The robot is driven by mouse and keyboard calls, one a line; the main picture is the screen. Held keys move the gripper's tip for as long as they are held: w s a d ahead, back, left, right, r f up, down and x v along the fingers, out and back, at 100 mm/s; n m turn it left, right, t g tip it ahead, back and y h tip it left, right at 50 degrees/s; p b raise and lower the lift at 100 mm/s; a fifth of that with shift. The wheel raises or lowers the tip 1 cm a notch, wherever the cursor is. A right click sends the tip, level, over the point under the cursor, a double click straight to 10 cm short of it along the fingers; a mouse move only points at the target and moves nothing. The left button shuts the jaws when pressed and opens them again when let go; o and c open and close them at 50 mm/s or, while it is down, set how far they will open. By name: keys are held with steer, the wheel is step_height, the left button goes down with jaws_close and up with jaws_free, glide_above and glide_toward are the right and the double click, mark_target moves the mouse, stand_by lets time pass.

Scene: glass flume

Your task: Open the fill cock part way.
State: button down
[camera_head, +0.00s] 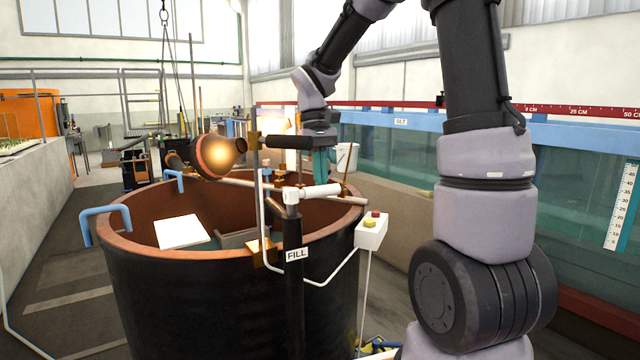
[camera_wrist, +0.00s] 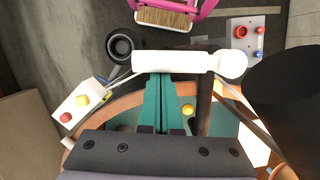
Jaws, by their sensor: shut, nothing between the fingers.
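A black upright pipe (camera_head: 293,285) with a FILL label (camera_head: 297,255) stands at the near rim of the big dark tank. A white bar (camera_head: 316,191) with a rounded end runs level from its top, toward the right. The bar also lies across the wrist view (camera_wrist: 175,62), its round end at the right. I cannot tell which part is the cock's handle. My gripper (camera_head: 320,182) points down with its teal fingers shut and empty. In the wrist view its fingertips (camera_wrist: 160,76) meet the bar's edge. I cannot tell whether they touch.
The tank's copper-coloured rim (camera_head: 130,250) curves around close by. A copper bulb (camera_head: 218,155) is left of my gripper. A white button box (camera_head: 371,231) is at the right of the rim. The glass flume (camera_head: 400,160) runs behind.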

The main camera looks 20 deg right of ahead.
mark_target(330, 187)
steer(key=shift+s+d+m+y, duration=0.2)
steer(key=shift+s+m, duration=0.3)
steer(key=shift+m, duration=0.2)
steer(key=shift+s+d+m+y, duration=0.1)
steer(key=shift+s+d+m, duration=0.1)
steer(key=shift+s+m, duration=0.4)
steer(key=s+m, duration=0.1)
steer(key=m, duration=0.2)
steer(key=shift+s+y, duration=0.3)
steer(key=shift+s, duration=0.1)
steer(key=shift+s+m+t+y, duration=0.15)
steer(key=shift+s+m, duration=0.1)
steer(key=shift+m, duration=0.45)
steer(key=shift+s+m+t+y, duration=0.15)
steer(key=shift+s+m, duration=0.1)
steer(key=shift+m, duration=0.45)
